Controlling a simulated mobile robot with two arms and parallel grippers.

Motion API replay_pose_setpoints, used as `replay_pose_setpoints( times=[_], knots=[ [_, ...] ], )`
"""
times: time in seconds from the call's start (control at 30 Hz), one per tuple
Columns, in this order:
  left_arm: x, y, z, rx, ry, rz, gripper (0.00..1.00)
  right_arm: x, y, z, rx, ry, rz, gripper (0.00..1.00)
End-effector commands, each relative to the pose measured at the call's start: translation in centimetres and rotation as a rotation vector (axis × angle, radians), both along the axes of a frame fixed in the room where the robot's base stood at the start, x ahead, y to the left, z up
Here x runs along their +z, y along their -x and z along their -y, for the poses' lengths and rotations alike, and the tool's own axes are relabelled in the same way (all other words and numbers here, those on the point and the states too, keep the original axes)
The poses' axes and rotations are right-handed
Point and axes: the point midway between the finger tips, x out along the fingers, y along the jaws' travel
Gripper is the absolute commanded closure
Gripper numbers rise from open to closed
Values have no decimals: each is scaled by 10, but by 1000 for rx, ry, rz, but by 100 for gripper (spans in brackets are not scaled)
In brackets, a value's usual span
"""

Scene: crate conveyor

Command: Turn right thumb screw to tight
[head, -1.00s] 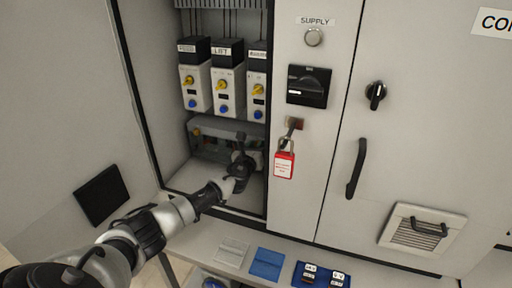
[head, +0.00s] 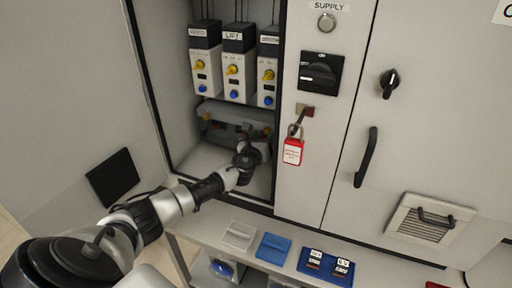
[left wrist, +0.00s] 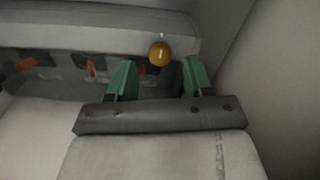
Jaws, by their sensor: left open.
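A round yellow thumb screw (left wrist: 159,53) sits on the front of a grey bar-shaped housing (left wrist: 90,28) in the left wrist view. In the head view my left gripper (head: 249,153) is inside the open cabinet bay, low at the right, in front of the grey housing (head: 222,112). My right gripper is not in view.
Labelled modules (head: 236,80) with yellow and blue knobs hang above. The bay's right edge is close to my left gripper. A red padlock tag (head: 292,151) hangs on the panel to the right. A ledge with a blue block (head: 271,248) runs below.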

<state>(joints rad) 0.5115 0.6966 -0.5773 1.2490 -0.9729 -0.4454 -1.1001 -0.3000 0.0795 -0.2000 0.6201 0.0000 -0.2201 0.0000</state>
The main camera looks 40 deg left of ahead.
Motion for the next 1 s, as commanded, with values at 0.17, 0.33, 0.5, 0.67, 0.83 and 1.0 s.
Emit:
replay_pose_setpoints(
  times=[0.17, 0.33, 0.5, 0.67, 0.83, 1.0],
  knots=[
    [-1, 34, 8, -2, -2, -2, 48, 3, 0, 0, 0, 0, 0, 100],
    [-2, 60, 14, -3, -1, -3, 48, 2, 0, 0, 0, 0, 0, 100],
    [-1, 75, 18, 0, -1, -2, 48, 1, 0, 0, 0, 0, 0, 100],
    [0, 79, 19, 0, 0, -1, 48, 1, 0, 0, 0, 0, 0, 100],
    [0, 79, 19, 0, 0, -1, 48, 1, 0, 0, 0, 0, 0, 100],
    [0, 79, 19, 0, 0, -1, 48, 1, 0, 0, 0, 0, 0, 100]
  ],
)
